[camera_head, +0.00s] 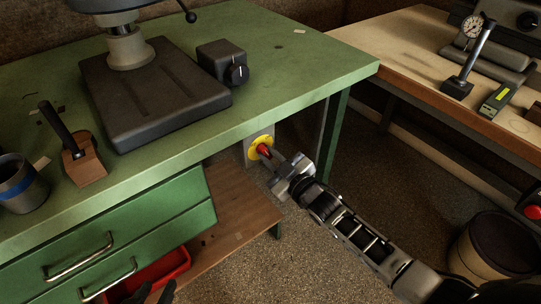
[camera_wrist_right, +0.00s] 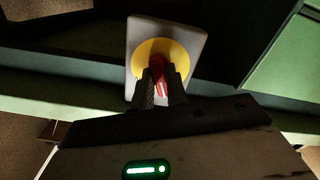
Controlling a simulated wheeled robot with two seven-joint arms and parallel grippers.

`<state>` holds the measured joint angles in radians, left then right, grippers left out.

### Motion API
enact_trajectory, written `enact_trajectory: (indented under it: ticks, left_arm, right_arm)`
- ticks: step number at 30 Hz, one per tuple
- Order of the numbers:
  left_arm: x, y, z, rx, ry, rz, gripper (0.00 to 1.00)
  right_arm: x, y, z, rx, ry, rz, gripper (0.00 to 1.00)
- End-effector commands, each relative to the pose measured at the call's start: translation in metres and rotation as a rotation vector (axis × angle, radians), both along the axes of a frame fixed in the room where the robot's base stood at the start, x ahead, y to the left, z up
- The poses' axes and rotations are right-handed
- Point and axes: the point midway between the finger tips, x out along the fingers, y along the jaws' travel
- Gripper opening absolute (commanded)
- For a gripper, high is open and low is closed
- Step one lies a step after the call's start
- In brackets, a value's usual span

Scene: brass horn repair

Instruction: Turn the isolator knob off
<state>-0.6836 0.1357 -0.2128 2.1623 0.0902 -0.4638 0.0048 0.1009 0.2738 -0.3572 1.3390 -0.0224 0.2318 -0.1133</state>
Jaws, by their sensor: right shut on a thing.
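The isolator knob (camera_head: 263,149) is red and sits on a yellow round plate (camera_head: 255,142) on a grey box under the green bench's edge. In the right wrist view the red knob (camera_wrist_right: 158,72) stands roughly upright in the picture against the yellow disc (camera_wrist_right: 176,50) on its pale grey box (camera_wrist_right: 140,32). My right gripper (camera_head: 270,157) has its two fingers on either side of the knob, shut on it. The fingers hide part of the knob, and I see no position marks. The dark tips of my left gripper (camera_head: 156,292) show at the bottom edge; their opening is unclear.
The green bench (camera_head: 290,60) overhangs the knob, with a bench leg (camera_head: 332,130) to its right. Green drawers (camera_head: 130,235), a wooden lower shelf (camera_head: 235,215) and a red bin (camera_head: 170,265) lie left. Floor between is clear.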

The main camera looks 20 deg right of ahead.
Motion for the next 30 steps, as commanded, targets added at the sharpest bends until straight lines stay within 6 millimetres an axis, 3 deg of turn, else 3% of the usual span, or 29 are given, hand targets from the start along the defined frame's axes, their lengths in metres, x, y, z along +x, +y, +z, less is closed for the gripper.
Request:
enact_trajectory:
  ticks: [15, 30]
  left_arm:
    - [-0.0018, -0.0002, -0.0024, 0.001, 0.006, -0.002, 0.36]
    - [-0.0037, -0.0004, -0.0036, 0.0, 0.011, -0.002, 0.36]
  right_arm:
    - [0.0012, -0.0002, 0.003, -0.3, -0.117, -0.001, 0.0]
    - [0.0013, 0.0002, 0.0034, -0.353, -0.136, 0.001, 0.0]
